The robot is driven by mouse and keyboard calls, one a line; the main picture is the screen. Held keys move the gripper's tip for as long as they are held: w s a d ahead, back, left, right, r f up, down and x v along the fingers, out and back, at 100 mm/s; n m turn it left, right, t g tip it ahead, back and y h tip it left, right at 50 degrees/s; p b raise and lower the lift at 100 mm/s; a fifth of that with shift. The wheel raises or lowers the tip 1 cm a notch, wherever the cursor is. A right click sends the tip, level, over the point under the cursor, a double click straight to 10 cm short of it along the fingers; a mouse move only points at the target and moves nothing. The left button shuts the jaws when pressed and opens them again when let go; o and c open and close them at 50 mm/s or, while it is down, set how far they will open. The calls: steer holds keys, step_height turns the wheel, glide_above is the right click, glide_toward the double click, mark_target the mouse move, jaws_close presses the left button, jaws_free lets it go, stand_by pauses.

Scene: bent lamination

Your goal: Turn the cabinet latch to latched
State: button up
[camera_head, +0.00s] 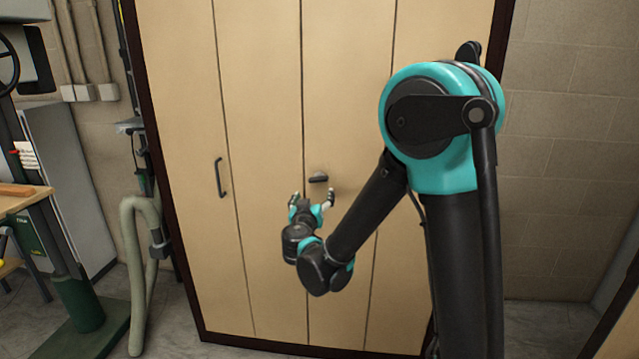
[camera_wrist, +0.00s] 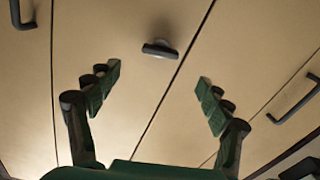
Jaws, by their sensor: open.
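The cabinet (camera_head: 265,120) is tall, with light wood doors and a dark frame, and its doors look closed. The latch (camera_head: 318,178) is a small dark handle beside the seam between two doors, lying about level. In the wrist view the latch (camera_wrist: 160,49) lies near the seam, beyond the fingertips and roughly between them. My gripper (camera_head: 312,197) is just below the latch in the head view, with fingers spread and nothing between them. In the wrist view my gripper (camera_wrist: 158,88) also shows wide open, apart from the latch.
A dark pull handle (camera_head: 221,178) is on a door left of the latch. In the wrist view, pull handles show at the upper left (camera_wrist: 22,14) and right (camera_wrist: 296,100). A workbench (camera_head: 25,200) and a grey-green pipe (camera_head: 140,260) stand left of the cabinet.

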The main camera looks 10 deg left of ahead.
mark_target(318, 181)
steer(key=w, duration=1)
steer(key=shift+w+d, duration=0.15)
steer(key=shift+w, duration=0.15)
steer(key=shift+c, duration=0.2)
steer(key=c, duration=1.1)
